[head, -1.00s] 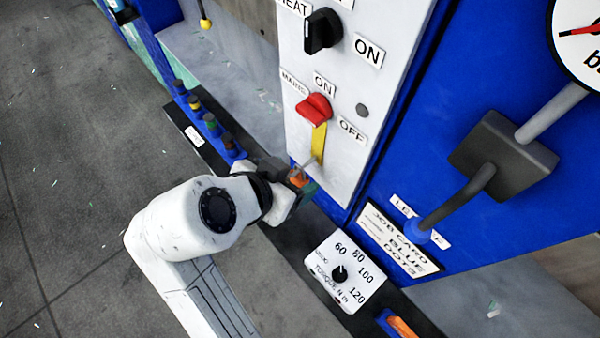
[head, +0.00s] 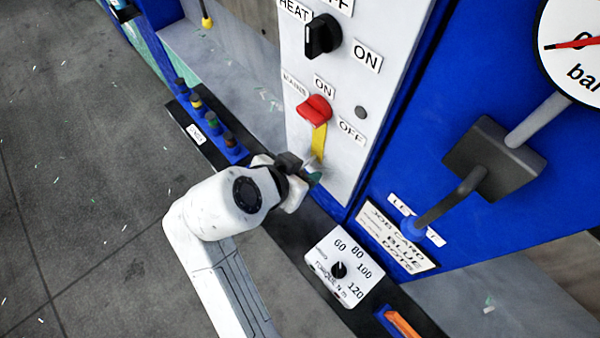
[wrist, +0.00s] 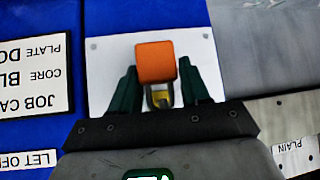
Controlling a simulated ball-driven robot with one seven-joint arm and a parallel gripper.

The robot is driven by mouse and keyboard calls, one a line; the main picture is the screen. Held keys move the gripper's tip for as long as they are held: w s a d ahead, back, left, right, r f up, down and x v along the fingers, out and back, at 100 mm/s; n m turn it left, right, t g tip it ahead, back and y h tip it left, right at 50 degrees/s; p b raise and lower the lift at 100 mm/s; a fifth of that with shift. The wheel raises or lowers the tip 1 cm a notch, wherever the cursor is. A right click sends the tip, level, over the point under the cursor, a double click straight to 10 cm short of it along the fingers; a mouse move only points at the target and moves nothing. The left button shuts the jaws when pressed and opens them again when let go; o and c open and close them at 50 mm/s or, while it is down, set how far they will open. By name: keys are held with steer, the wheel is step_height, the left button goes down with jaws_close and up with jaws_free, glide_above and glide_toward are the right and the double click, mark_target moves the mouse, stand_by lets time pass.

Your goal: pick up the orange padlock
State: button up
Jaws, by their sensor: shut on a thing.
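The orange padlock (wrist: 156,62) shows in the wrist view between the green fingers of my gripper (wrist: 158,82), which is shut on it. A grey and yellow part shows just below the orange body; I cannot tell whether the padlock is still hooked on anything. In the head view my gripper (head: 314,176) is at the lower part of the white switch panel (head: 345,165), by the lower end of the yellow strip (head: 319,142) under the red mains handle (head: 314,110). The padlock is hidden there by my gripper.
A dark ledge with several coloured pegs (head: 212,122) lies left of my gripper. A torque dial box (head: 345,266) and a job card (head: 397,240) are at lower right. A grey lever (head: 495,160) sticks out on the right. Open floor lies at left.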

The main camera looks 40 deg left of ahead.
steer(key=c, duration=0.4)
steer(key=shift+r, duration=0.1)
